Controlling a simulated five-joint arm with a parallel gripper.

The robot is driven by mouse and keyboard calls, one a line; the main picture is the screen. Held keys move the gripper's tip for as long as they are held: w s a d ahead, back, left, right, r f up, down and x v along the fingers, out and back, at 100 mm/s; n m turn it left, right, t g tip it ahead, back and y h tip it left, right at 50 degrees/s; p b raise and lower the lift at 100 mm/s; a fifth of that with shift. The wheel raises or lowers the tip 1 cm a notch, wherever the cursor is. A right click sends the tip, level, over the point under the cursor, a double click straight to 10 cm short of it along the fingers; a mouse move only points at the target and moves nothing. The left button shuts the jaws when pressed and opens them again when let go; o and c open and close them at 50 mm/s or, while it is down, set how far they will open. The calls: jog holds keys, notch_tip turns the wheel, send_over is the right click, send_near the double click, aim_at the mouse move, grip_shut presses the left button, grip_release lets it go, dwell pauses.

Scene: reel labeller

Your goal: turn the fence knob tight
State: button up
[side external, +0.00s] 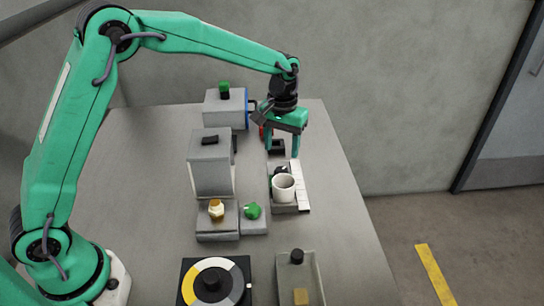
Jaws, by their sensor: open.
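My gripper (283,149) hangs fingers down at the back right of the bench, with its green fingers spread apart. A dark block shows between or behind the fingers; I see nothing clearly held. A black knob (281,170) sits beside a white strip with marks (304,186), in front of and below the gripper. It looks like the fence knob, but I cannot be sure. A white cup (284,188) stands just in front of it and hides part of it. Whether the knob is tight cannot be seen.
A green knob (253,211) and a brass-coloured knob (216,209) sit on grey boxes. A tall grey box (211,165) stands left of the cup. A ringed dial (236,284) and an open tray (318,285) are at the front. The bench's right side is clear.

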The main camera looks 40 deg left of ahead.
aim_at(282, 170)
jog(key=n, duration=0.4)
jog(key=shift+w+n, duration=0.1)
jog(key=shift+n, duration=0.3)
jog(key=n, duration=0.5)
jog(key=shift+f, duration=0.1)
jog(key=shift+f, duration=3.9)
jog(key=c, duration=1)
